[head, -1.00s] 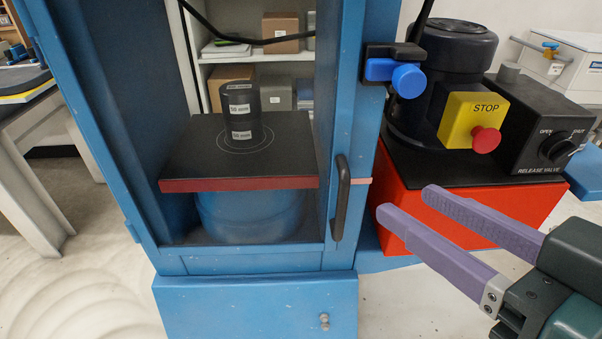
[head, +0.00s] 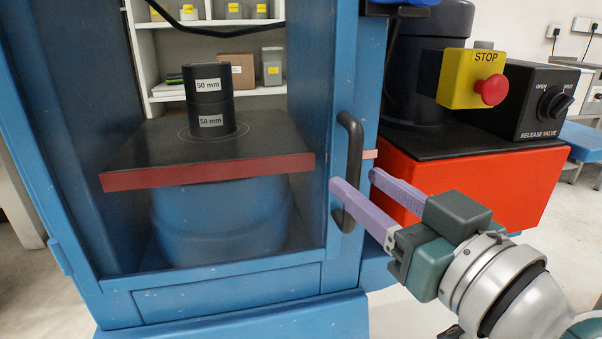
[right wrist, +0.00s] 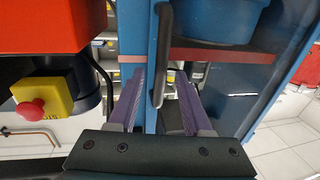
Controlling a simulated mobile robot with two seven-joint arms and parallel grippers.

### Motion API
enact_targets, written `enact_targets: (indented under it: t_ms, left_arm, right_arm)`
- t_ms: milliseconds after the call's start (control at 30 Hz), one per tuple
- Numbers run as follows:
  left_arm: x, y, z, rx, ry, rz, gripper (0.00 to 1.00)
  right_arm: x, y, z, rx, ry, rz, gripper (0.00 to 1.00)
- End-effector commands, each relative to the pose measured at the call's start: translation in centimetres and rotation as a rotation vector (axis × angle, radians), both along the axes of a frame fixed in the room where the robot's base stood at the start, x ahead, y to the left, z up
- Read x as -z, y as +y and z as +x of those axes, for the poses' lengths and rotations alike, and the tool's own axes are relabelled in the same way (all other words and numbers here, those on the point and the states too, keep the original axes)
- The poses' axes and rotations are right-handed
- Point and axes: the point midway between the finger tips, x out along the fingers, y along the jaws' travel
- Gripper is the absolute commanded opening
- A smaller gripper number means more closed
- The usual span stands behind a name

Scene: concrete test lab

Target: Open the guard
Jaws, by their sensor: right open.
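The guard is a blue-framed door (head: 342,90) with a clear pane on the press cabinet. It looks closed. Its black upright bar handle (head: 352,135) is on the right side of the frame. My right gripper (head: 353,178) is open at the handle's lower half, with one lilac finger on each side of the bar. In the right wrist view the handle (right wrist: 161,55) runs between the two open fingers (right wrist: 159,80), with gaps visible on both sides. My left gripper is not in view.
Behind the pane, black 50 mm blocks (head: 209,100) stand on a dark platen (head: 150,150) with a red front edge. To the right are a red pump unit (head: 480,185), a yellow stop box (head: 460,78) with a red button, and a release valve box (head: 535,105).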

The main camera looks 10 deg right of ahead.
Motion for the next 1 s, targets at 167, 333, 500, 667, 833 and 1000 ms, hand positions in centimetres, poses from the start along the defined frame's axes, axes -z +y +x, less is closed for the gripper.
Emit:
enact_targets:
  t_ms: [167,333,500,667,833,1000]
  left_arm:
    - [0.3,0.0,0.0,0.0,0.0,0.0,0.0]
    - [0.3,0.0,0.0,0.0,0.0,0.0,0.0]
    - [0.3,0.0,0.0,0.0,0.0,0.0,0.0]
    - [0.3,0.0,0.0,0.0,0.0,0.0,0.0]
    - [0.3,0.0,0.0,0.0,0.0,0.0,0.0]
    - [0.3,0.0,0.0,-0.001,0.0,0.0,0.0]
  right_arm:
    - [0.0,0.5,2.2,0.001,-0.001,0.002,0.49]
    - [0.0,0.7,2.9,-0.001,0.001,0.001,0.49]
    - [0.0,0.7,2.9,-0.001,0.001,0.0,0.49]
    - [0.0,0.7,2.9,-0.001,0.001,0.0,0.36]
    - [0.0,0.7,2.8,-0.001,0.001,0.0,0.17]
    - [0.0,0.7,2.8,-0.001,0.001,0.0,0.0]
